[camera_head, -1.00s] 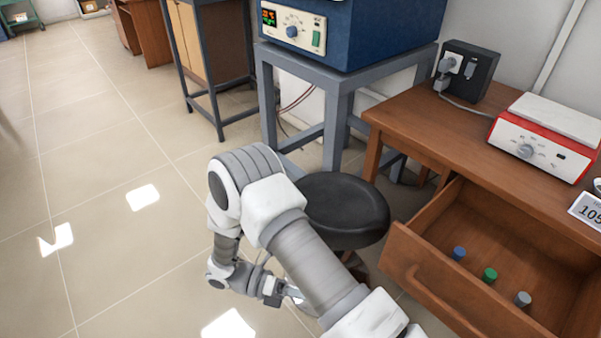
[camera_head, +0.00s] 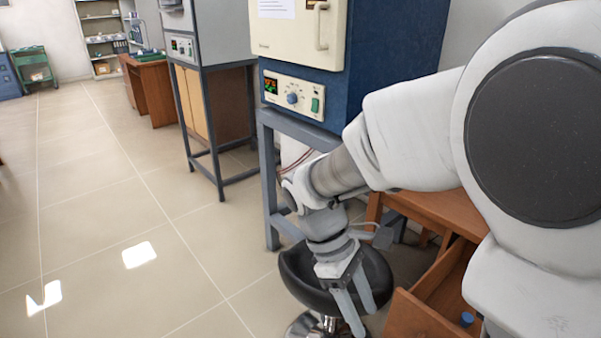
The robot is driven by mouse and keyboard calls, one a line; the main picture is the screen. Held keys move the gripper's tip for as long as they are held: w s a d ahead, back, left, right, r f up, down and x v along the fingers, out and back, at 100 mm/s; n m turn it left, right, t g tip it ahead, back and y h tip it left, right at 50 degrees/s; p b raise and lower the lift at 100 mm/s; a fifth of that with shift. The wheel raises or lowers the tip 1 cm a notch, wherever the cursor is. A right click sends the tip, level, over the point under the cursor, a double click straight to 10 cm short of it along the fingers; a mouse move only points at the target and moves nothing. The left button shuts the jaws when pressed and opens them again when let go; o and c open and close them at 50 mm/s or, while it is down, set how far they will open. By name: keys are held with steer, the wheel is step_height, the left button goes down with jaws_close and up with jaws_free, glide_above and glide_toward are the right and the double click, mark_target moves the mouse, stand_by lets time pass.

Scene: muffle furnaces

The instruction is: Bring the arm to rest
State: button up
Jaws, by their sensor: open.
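My gripper (camera_head: 356,308) points down in front of and over the black round stool (camera_head: 294,268). Its two grey fingers are apart, and nothing shows between them. My white and grey arm is folded across the right side of the view. It hides much of the desk and part of the furnace stand.
A blue furnace with a cream door (camera_head: 297,32) stands on a grey metal stand (camera_head: 269,190). The wooden desk (camera_head: 440,212) has an open drawer (camera_head: 420,318) with a blue-capped item (camera_head: 467,319) inside. The tiled floor (camera_head: 120,215) at left is clear.

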steer(key=s+d+r+m+t+y+p, duration=0.2)
steer(key=r+m+t+p, duration=0.2)
steer(key=r+p, duration=0.5)
steer(key=s+d+r+m+t+y+p, duration=0.2)
steer(key=r+m+p, duration=0.5)
steer(key=r, duration=1.2)
steer(key=s+t+p, duration=0.1)
steer(key=t, duration=0.1)
steer(key=shift+r+m+t+y+p, duration=0.3)
steer(key=shift+m+t+p, duration=0.05)
steer(key=shift+m+t, duration=0.05)
steer(key=shift+s+d, duration=0.1)
steer(key=shift+d, duration=0.1)
